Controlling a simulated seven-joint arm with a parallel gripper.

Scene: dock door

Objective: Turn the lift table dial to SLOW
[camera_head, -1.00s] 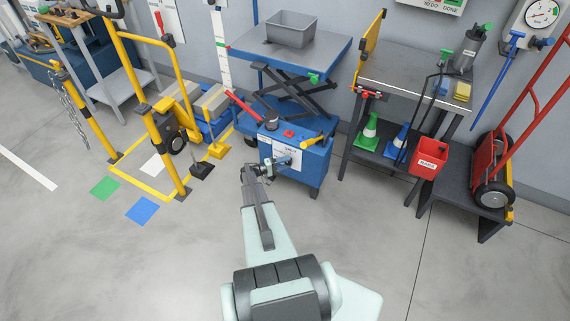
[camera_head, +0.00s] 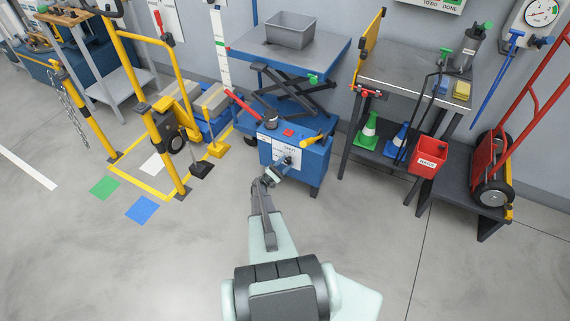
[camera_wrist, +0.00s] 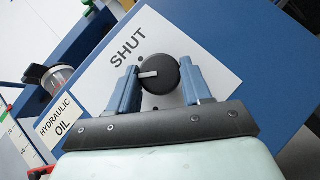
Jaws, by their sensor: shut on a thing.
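The lift table (camera_head: 335,52) stands against the wall, with a blue cabinet (camera_head: 318,160) at its front. A white plate (camera_wrist: 112,80) on the cabinet carries a black round dial (camera_wrist: 165,68) with a pale pointer bar, which points left in the wrist view. The word SHUT is printed above and left of the dial; SLOW is not readable. My gripper (camera_wrist: 160,92) has its blue fingers on either side of the dial and is shut on it. In the head view my gripper (camera_head: 286,163) is at the cabinet front and covers part of the plate.
A grey bin (camera_head: 290,30) sits on the lift table. A yellow rail (camera_head: 150,130) stands left; a workbench (camera_head: 415,80) stands right. The front floor is clear.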

